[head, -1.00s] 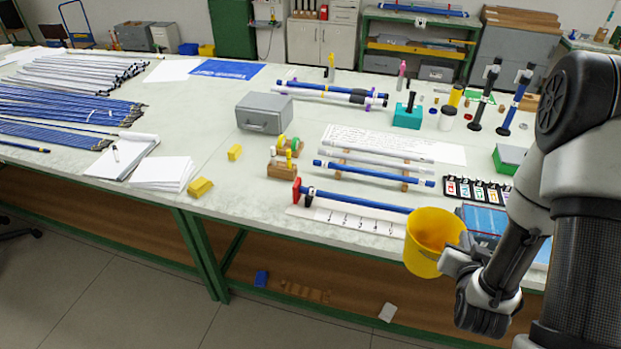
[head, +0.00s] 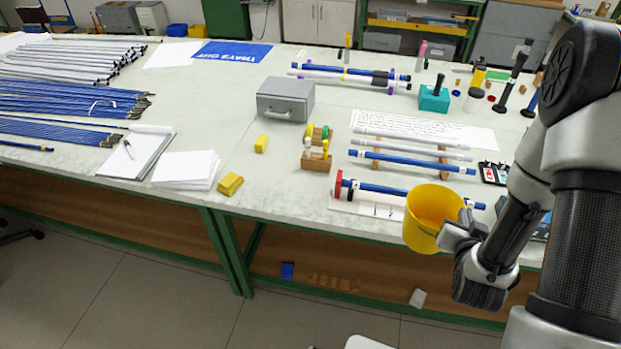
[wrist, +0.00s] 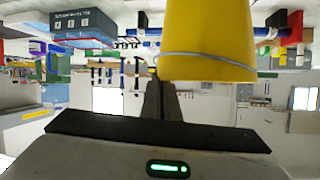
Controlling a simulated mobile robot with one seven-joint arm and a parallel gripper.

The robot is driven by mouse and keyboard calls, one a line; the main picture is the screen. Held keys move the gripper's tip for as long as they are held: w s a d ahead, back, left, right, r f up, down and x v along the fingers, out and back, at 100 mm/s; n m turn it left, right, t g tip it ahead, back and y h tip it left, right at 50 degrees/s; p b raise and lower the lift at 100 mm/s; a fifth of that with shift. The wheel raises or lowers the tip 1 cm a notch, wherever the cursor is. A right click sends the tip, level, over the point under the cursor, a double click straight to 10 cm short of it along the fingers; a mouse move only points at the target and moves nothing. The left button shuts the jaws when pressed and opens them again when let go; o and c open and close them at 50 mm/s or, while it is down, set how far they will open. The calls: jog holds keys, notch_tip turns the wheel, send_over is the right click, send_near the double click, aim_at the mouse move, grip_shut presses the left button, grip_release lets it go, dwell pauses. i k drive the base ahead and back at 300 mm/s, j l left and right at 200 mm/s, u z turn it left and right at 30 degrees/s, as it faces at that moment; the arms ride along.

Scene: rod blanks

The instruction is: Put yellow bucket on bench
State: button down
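The yellow bucket (head: 432,221) is upright with its open top facing up, held in front of the bench's front edge at about the height of the bench top. My gripper (head: 458,232) is at its right side and appears shut on its wall; the fingertips are partly hidden. In the wrist view the bucket (wrist: 208,42) fills the upper middle, against the dark finger of my gripper (wrist: 157,85). The bench (head: 285,204) has a pale top and green frame. Its near right part is hidden behind the bucket and my arm.
A blue rod (head: 385,190) on a white sheet lies behind the bucket. A wooden block with pegs (head: 316,162), yellow blocks (head: 230,184) and a grey box (head: 285,98) stand farther left. Bare bench top shows around the yellow blocks and along the front edge left of the rod.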

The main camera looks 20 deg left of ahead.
aim_at(287, 189)
jog(key=j+z, duration=0.1)
jog(key=j, duration=0.85)
jog(key=i+j, duration=0.15)
jog(key=j, duration=0.2)
jog(key=i, duration=0.25)
